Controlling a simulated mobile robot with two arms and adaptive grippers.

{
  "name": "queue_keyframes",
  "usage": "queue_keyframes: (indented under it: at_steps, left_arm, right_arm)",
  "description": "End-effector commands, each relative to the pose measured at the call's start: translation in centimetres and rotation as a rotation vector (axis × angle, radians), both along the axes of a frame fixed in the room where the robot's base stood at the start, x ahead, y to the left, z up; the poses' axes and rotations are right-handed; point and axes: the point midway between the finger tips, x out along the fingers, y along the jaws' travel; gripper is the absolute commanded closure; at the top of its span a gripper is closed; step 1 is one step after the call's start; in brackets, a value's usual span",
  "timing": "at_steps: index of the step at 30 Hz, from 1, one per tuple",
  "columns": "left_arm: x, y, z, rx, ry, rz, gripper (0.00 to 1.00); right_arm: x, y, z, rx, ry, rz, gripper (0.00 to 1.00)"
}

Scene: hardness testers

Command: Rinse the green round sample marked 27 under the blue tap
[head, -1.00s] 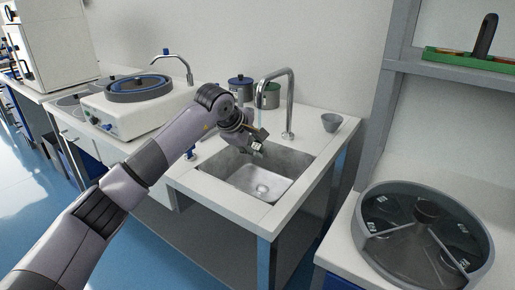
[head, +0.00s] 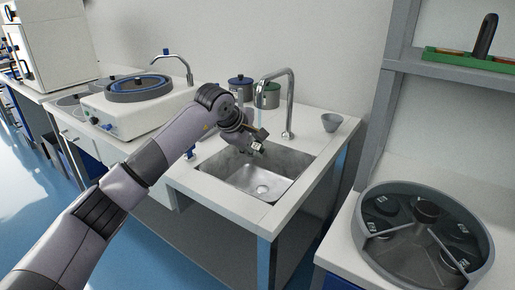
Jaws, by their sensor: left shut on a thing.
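My left gripper (head: 257,149) is over the back left part of the sink, below the spout. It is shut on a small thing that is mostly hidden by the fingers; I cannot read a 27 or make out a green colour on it. The curved metal tap (head: 291,100) stands behind the sink, and a thin bluish stream of water (head: 259,118) falls from its spout to the gripper. A small blue handle (head: 189,153) sits at the counter's left edge. The metal sink (head: 262,184) is empty as far as I see. My right gripper is not in view.
Two lidded pots, one blue-topped (head: 240,84) and one green-grey (head: 268,95), stand behind the sink. A polishing machine (head: 139,94) stands left. A round divided tray (head: 369,242) holds dark round pieces at right.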

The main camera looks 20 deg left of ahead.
Motion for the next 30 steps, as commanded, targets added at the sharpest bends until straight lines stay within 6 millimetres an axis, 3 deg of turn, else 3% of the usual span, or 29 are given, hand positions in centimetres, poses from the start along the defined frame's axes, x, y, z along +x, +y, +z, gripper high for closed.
queue_keyframes:
  at_steps: [14, 30]
  left_arm:
    - [-0.1, 0.1, 0.1, 0.0, -0.001, 0.0, 1.0]
    - [-4.0, 1.5, 0.8, -0.001, -0.002, 0.001, 1.0]
  right_arm:
    - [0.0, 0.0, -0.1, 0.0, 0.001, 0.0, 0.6]
    - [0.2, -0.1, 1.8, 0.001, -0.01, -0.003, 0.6]
